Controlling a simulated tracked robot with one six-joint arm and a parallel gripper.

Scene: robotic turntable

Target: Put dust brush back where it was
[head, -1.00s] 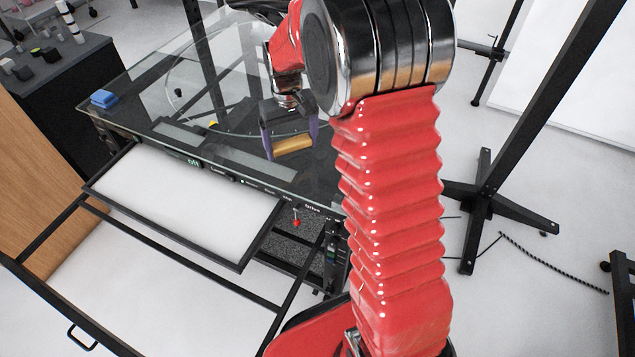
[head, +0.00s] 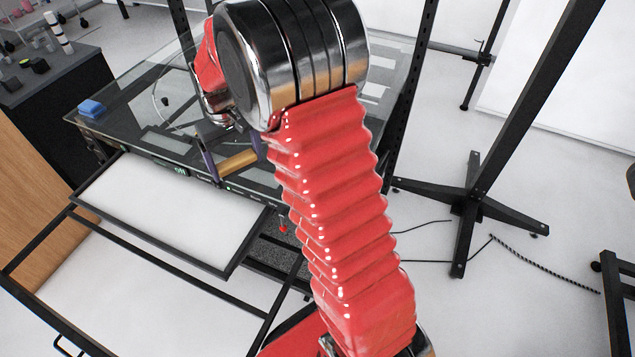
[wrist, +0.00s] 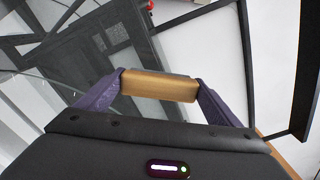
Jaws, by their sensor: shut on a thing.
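My gripper (head: 219,168) is shut on the dust brush, above the near part of the glass-topped turntable table. In the head view the brush (head: 239,161) shows as a tan wooden bar between the purple fingers. In the wrist view the wooden bar (wrist: 160,86) spans the gap between both fingertips (wrist: 158,84). No bristles can be made out. My red arm hides part of the table behind it.
A white panel in a black frame (head: 165,205) juts out in front. A dark cabinet (head: 60,105) stands at left. A black stand (head: 472,205) is on the floor at right, with a cable nearby.

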